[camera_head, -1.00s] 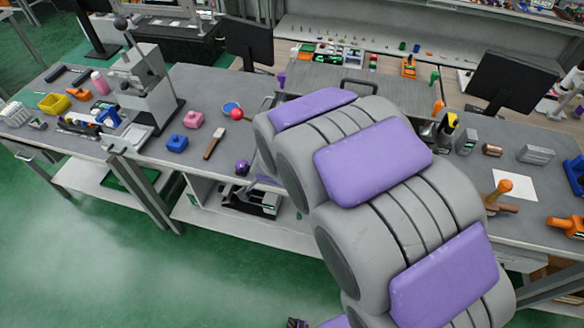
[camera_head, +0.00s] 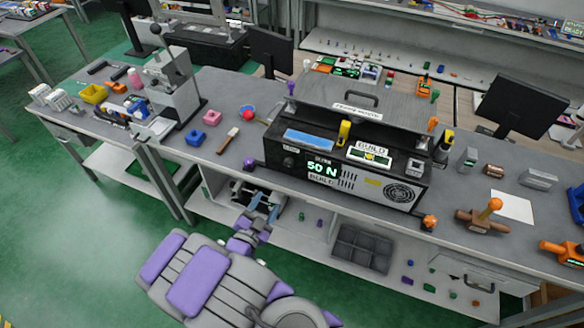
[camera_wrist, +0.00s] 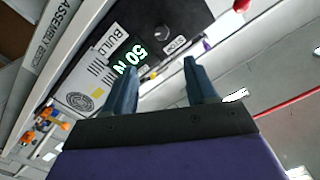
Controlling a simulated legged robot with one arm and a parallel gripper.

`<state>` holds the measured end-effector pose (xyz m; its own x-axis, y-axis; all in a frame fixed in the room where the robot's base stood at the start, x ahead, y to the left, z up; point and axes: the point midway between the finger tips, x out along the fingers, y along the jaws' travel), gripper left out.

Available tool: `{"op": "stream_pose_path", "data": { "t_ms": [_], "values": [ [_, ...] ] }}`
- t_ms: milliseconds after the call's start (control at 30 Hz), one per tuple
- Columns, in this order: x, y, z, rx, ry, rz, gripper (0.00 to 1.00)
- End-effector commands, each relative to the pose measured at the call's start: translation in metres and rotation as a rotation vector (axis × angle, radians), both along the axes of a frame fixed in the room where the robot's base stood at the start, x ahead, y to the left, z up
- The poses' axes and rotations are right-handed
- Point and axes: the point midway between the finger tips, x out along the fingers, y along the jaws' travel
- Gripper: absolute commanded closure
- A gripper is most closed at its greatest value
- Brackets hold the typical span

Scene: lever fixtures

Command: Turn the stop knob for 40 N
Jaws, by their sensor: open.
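The black test machine (camera_head: 345,165) stands on the bench, its green display (camera_head: 322,169) reading 50 N. A small dark round knob (camera_head: 288,162) shows on its front, left of the display; I cannot tell for sure that it is the stop knob. The display also shows in the wrist view (camera_wrist: 130,58), turned on its side, beyond my left finger. My gripper (camera_head: 263,206) is open and empty, with two blue fingers, below and in front of the machine's left end. In the wrist view my gripper (camera_wrist: 157,78) has a clear gap between its fingers and touches nothing.
A purple ball (camera_head: 250,163) sits at the bench edge beside the machine, and a red ball (camera_head: 247,112) is behind it. An orange knob (camera_head: 429,222) is at the machine's right front corner. A grey divided tray (camera_head: 362,248) is on the lower shelf. Floor in front is open.

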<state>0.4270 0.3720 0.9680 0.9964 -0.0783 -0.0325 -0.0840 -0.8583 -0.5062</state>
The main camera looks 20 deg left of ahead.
Motion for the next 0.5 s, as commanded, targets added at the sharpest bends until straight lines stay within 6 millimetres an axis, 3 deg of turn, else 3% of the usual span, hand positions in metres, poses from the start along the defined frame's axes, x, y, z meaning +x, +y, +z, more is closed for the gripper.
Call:
{"op": "stream_pose_path", "data": {
  "t_ms": [167, 500],
  "values": [
    [-0.003, 0.003, 0.0, -0.015, -0.036, 0.001, 0.43],
    [0.04, -0.001, -0.001, -0.012, -0.032, -0.004, 0.43]
  ]
}}
